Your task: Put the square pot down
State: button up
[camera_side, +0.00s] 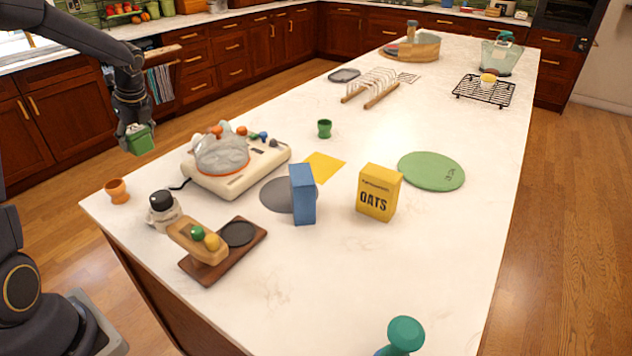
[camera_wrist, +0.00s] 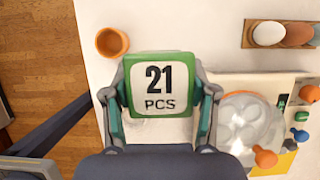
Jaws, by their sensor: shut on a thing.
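A green square pot (camera_side: 140,141) hangs in the air at the left of the side view, in my gripper (camera_side: 137,130). In the wrist view the pot (camera_wrist: 159,61) shows a green rim around a white face marked "21 PCS". My gripper (camera_wrist: 160,88) is shut on it, one finger on each side. White countertop (camera_wrist: 140,20) shows around the pot in the wrist view. Its underside and its exact height are hard to tell.
An orange cup (camera_side: 117,190) stands near the counter's left corner and shows close by in the wrist view (camera_wrist: 112,42). A cream appliance with a clear dome (camera_side: 222,155) stands to the right. A blue box (camera_side: 302,195) and yellow oats box (camera_side: 378,192) stand farther right.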

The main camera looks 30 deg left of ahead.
jog(key=w+a+f, duration=0.2)
jog(key=w, duration=0.1)
jog(key=w+a+f, duration=0.1)
jog(key=w+f, duration=0.1)
jog(key=f, duration=0.1)
jog(key=w+a+f, duration=0.2)
jog(key=w+f, duration=0.1)
jog(key=shift+w+a+f, duration=0.15)
jog(key=shift+w+a, duration=0.15)
jog(key=shift+a, duration=0.05)
jog(key=shift+f, duration=1.55)
jog(key=shift+f, duration=0.15)
jog(key=o, duration=1.3)
